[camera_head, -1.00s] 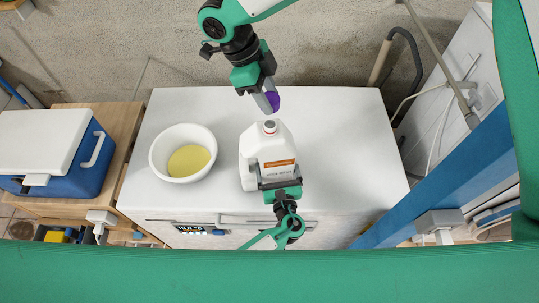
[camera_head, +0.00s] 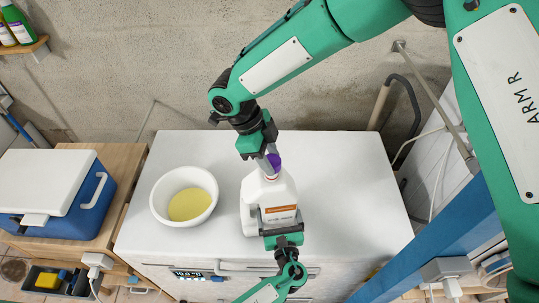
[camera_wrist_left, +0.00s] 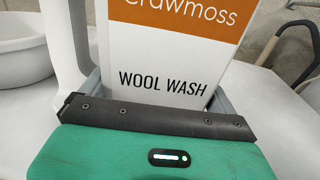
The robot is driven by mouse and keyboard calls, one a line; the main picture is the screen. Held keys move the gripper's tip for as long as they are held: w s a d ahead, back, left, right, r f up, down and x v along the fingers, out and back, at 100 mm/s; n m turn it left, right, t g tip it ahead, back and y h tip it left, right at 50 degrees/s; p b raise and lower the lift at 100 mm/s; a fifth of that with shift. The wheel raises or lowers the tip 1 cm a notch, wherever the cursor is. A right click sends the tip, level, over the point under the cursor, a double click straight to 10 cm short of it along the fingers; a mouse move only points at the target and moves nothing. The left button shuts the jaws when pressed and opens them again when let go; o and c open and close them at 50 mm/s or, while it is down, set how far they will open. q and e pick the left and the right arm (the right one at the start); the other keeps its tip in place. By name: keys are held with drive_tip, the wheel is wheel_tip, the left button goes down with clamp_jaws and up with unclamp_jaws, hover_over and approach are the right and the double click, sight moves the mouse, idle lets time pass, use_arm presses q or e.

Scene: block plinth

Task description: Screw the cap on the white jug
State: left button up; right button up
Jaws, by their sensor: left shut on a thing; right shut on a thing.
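The white jug (camera_head: 254,190) stands upright on the white worktop with its orange-striped label toward me. The label reads "WOOL WASH" in the left wrist view (camera_wrist_left: 160,80). My left gripper (camera_head: 280,218) is shut around the lower part of the jug from the near side. My right gripper (camera_head: 265,163) reaches down from above and is shut on the purple cap (camera_head: 275,159). The cap is at the top of the jug's neck. The cap and gripper mostly hide the neck, so I cannot tell whether the cap touches it or sits straight.
A white bowl (camera_head: 158,194) with yellow contents stands left of the jug on the worktop (camera_head: 345,190). The worktop right of the jug is clear. A blue cooler with a white lid (camera_head: 45,180) is at the left. A blue post (camera_head: 440,235) stands at the right.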

drive_tip(key=shift+f, duration=0.75)
drive_tip(key=shift+f, duration=0.55)
use_arm(q)
drive_tip(key=c, duration=0.5)
use_arm(e)
drive_tip(key=o, duration=0.9)
drive_tip(key=shift+r, duration=2.25)
drive_tip(key=shift+c, duration=0.2)
